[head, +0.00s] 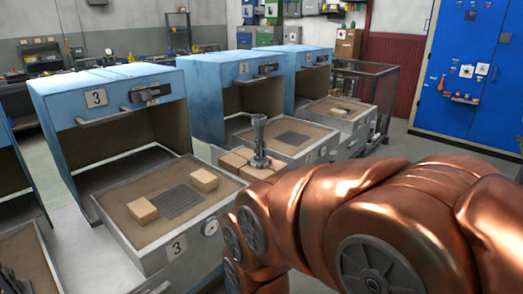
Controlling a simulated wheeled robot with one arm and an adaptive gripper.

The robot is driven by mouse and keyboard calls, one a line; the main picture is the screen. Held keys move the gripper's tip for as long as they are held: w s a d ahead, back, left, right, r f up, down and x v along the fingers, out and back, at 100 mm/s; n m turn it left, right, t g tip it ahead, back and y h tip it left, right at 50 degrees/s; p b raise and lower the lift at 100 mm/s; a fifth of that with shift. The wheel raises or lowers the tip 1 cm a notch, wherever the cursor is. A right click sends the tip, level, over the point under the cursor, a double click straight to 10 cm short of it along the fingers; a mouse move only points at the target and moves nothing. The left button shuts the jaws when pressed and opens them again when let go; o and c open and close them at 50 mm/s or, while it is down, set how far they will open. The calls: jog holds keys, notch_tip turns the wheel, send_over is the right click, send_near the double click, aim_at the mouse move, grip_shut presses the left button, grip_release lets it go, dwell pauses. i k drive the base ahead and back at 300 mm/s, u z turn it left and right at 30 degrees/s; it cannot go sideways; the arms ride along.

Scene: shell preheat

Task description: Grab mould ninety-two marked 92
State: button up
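I see no mark reading 92 on anything in view, so I cannot tell which thing is mould ninety-two. A dark object (10,284) shows partly at the lower left edge, in another tray. My copper arm fills the lower right and bends downward in front of the trays.
The oven marked 3 (105,95) is open. Its pulled-out tray (125,225) holds two tan blocks (205,179) and a grey grate (180,202). Another oven (305,58) stands open farther back, with a tray in front. A blue cabinet (468,80) stands at the right.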

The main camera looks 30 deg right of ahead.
aim_at(260, 161)
jog(key=u, duration=3.3)
jog(key=k, duration=1.35)
jog(key=z, duration=2.15)
